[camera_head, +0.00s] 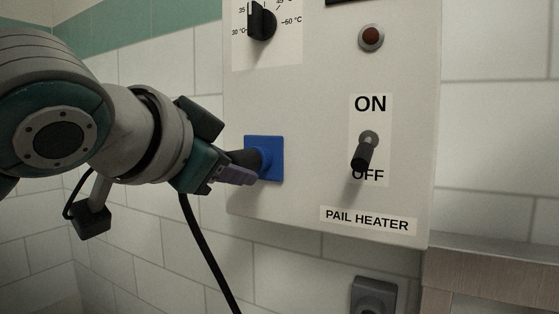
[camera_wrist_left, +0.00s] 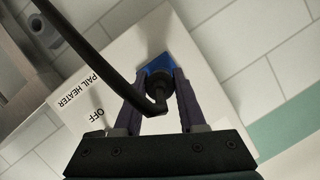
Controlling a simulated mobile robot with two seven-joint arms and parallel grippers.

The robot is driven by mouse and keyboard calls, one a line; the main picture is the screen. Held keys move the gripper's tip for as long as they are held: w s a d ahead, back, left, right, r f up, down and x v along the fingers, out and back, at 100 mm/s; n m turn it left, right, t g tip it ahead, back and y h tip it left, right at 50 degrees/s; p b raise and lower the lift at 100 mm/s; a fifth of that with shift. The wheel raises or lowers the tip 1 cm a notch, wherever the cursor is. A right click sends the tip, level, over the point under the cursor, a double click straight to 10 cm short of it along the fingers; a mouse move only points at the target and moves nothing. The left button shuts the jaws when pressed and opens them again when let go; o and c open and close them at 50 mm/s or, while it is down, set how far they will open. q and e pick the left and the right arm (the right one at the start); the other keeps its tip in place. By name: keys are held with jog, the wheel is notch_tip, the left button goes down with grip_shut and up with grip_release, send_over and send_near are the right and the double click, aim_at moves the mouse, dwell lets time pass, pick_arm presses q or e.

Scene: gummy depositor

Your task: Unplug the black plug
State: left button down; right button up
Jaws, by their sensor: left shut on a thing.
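The black plug (camera_head: 244,157) sits at the blue socket (camera_head: 273,160) on the lower left of the pail heater's panel. My left gripper (camera_head: 246,174) comes in from the left and is shut on the plug. In the left wrist view the plug (camera_wrist_left: 157,86) lies between the two purple fingers of my gripper (camera_wrist_left: 162,95), in front of the blue socket (camera_wrist_left: 160,62). Its black cable (camera_wrist_left: 88,52) runs across that view and hangs down the wall in the head view. I cannot tell how deep the plug sits. My right gripper is not in view.
The light panel (camera_head: 300,110) carries an ON/OFF switch (camera_head: 363,152) pointing down toward OFF, a dark red lamp (camera_head: 371,37) and a temperature knob (camera_head: 262,23). A grey outlet (camera_head: 374,296) is below the panel. A metal ledge (camera_head: 495,262) is at right.

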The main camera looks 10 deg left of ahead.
pick_arm(q)
jog(key=shift+s, duration=0.1)
jog(key=s+a+p, duration=0.2)
jog(key=s+a, duration=0.1)
jog(key=s, duration=0.4)
jog(key=shift+s, duration=0.35)
dwell(0.4)
jog(key=c, duration=1)
grip_release()
grip_shut()
